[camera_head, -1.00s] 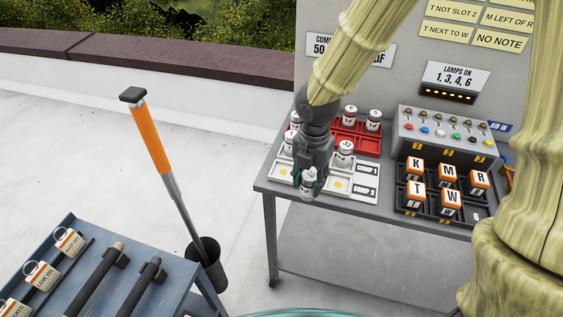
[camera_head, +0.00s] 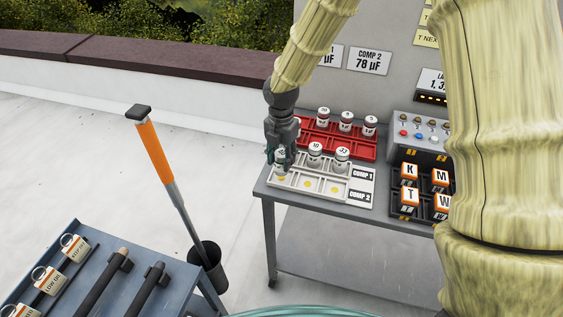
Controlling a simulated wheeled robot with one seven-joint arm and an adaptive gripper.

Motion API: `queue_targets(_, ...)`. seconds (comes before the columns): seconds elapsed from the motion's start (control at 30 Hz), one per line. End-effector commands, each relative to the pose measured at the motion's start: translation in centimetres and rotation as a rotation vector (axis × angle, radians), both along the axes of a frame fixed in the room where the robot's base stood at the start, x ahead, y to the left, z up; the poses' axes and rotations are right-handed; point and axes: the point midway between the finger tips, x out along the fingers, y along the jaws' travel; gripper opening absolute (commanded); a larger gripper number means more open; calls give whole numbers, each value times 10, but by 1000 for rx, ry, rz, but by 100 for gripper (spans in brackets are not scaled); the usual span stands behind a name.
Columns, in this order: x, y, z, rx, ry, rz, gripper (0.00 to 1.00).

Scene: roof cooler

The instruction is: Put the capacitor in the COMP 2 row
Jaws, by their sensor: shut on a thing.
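My gripper (camera_head: 281,160) is at the left end of the white tray (camera_head: 325,199), pointing down, shut on a small white capacitor (camera_head: 281,156). The fingers partly cover this capacitor, and I cannot tell whether it touches the tray. The tray has two rows, with COMP 1 (camera_head: 362,174) behind and COMP 2 (camera_head: 360,197) in front. Two white capacitors, one marked 10 (camera_head: 314,154) and one marked 33 (camera_head: 342,158), stand in the COMP 1 row. Yellow dots show in the COMP 2 slots, and I see no capacitor there.
A red tray (camera_head: 352,147) with several white capacitors stands behind. A grey lamp box (camera_head: 424,133) and a black rack (camera_head: 411,213) of lettered blocks are to the right, partly behind my arm. A sign (camera_head: 369,61) reads COMP 2, 78 µF. A blue cart (camera_head: 165,266) is at lower left.

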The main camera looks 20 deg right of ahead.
Motion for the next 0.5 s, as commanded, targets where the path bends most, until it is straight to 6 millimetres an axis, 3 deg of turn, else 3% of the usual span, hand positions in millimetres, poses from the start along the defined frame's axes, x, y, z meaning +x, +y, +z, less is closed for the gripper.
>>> queue_targets(0.27, -1, 0, -26, -1, 1, 1, 11)
queue_targets(0.5, 0, 0, -28, -1, -1, 0, 11)
